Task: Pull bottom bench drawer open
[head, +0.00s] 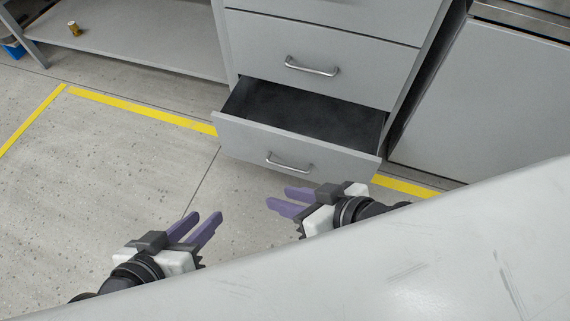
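The bottom bench drawer (230,136) stands pulled out from the grey cabinet, and its dark inside is visible and looks empty. Its silver bar handle (289,164) is on the front panel, with nothing gripping it. My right gripper (276,200) is just in front of and below the handle, apart from it in the picture. Its purple fingers are slightly parted with nothing between them. My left gripper (208,220) is further left and lower, over the floor, its purple fingers parted and empty.
A closed drawer (340,80) with its own handle (312,67) is above. A low shelf (120,50) at the upper left holds a small brass-coloured cylinder (74,28). A light grey surface (400,260) fills the lower right. Floor at left is clear, with yellow lines (140,108).

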